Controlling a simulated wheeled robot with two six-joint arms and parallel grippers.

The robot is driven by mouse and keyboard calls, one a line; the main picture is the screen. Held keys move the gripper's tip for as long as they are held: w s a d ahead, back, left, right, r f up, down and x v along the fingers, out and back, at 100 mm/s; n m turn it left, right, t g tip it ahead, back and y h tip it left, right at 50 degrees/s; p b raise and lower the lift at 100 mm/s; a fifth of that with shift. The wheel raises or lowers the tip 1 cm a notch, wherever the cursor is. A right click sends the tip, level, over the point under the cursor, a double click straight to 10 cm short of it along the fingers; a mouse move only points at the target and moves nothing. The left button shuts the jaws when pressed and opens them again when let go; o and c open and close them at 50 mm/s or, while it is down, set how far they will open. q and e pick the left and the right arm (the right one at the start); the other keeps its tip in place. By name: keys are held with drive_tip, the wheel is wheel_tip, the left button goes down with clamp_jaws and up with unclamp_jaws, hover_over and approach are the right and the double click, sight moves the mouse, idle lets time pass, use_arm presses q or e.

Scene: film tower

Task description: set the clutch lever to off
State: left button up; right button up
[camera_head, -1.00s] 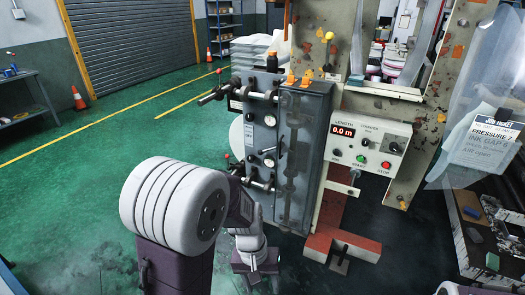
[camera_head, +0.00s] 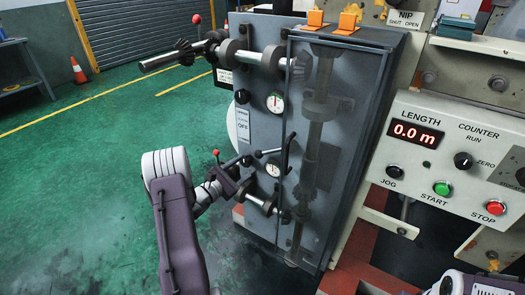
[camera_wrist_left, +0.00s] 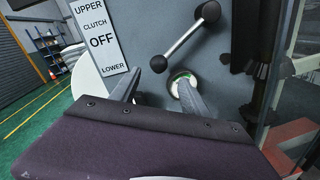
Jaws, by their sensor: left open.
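The clutch lever is a silver rod with black ends; it shows in the head view (camera_head: 268,152) on the grey machine panel, and in the left wrist view (camera_wrist_left: 183,38). There it slants from lower left to upper right, just beyond the fingertips. The clutch plate (camera_head: 243,125) reads UPPER, OFF, LOWER; it is clear in the left wrist view (camera_wrist_left: 101,38), left of the lever. My left gripper (camera_head: 246,170) is open; its fingers (camera_wrist_left: 158,82) straddle empty space below the lever's lower-left end. I cannot tell whether they touch anything. My right gripper is not in view.
A round gauge (camera_head: 272,170) sits below the lever, partly covered by a finger in the left wrist view. A shaft with gears (camera_head: 220,53) juts out above. A glazed cover (camera_head: 330,130) stands right of the lever. A counter panel (camera_head: 450,160) is further right.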

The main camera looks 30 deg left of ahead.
sight(257, 156)
use_arm(q)
drive_tip(key=b+x, duration=0.1)
drive_tip(key=x, duration=0.6)
drive_tip(key=shift+w+r, duration=0.15)
drive_tip(key=shift+w, duration=0.2)
drive_tip(key=shift+w+d+b, duration=0.1)
drive_tip(key=shift+w+b, duration=0.2)
drive_tip(key=shift+w, duration=0.25)
clamp_jaws()
idle(0.6)
